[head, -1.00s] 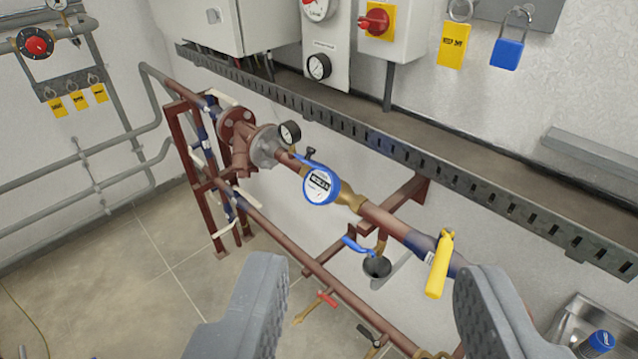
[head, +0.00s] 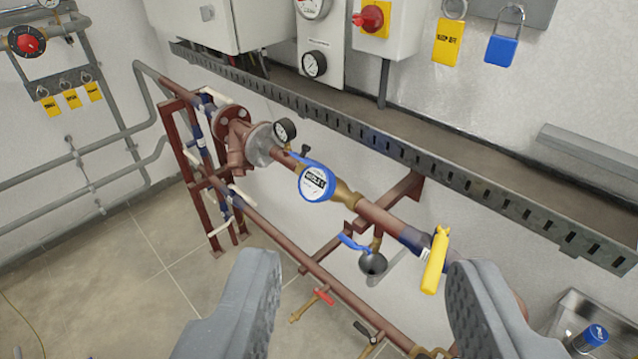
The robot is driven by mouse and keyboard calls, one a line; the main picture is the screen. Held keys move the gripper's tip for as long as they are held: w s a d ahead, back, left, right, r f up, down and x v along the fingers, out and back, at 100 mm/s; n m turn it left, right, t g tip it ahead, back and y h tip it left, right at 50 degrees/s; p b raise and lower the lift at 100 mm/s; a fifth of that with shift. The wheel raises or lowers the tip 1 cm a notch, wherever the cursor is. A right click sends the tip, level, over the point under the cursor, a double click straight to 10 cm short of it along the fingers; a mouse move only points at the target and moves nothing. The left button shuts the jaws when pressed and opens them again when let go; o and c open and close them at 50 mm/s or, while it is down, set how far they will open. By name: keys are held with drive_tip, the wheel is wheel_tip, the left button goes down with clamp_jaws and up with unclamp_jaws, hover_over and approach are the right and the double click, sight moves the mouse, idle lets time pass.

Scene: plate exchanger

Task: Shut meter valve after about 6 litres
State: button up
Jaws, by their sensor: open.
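The water meter (head: 316,183) has a blue rim and a white face and sits on the brown pipe; its digits are too small to read. A blue lever (head: 307,160) lies at the meter's upper left edge, partly hidden behind it. A second blue lever (head: 353,243) is on the small branch below, above a dark round funnel (head: 373,263). A yellow handle (head: 435,262) hangs across the pipe at right. My gripper (head: 362,285) is open and empty, its two grey fingers at the bottom of the picture, apart from the pipes and valves.
A pressure gauge (head: 285,130) stands left of the meter. A slotted cable tray (head: 400,150) runs along the wall above the pipe. A red-handled valve (head: 323,297) is on the lower pipe. A sink (head: 590,315) with a blue can is at lower right.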

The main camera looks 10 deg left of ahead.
drive_tip(key=w+a+f, duration=0.2)
drive_tip(key=w+f, duration=0.5)
drive_tip(key=w, duration=0.1)
drive_tip(key=m+t+h+p, duration=0.1)
drive_tip(key=m+h+p, duration=0.3)
drive_tip(key=h, duration=0.3)
approach(433, 268)
drive_tip(key=x, duration=0.3)
drive_tip(key=f+x, duration=0.1)
drive_tip(key=x, duration=0.6)
drive_tip(key=shift+d+f, duration=0.15)
drive_tip(key=shift+w+d, duration=0.1)
drive_tip(key=shift+w, duration=0.3)
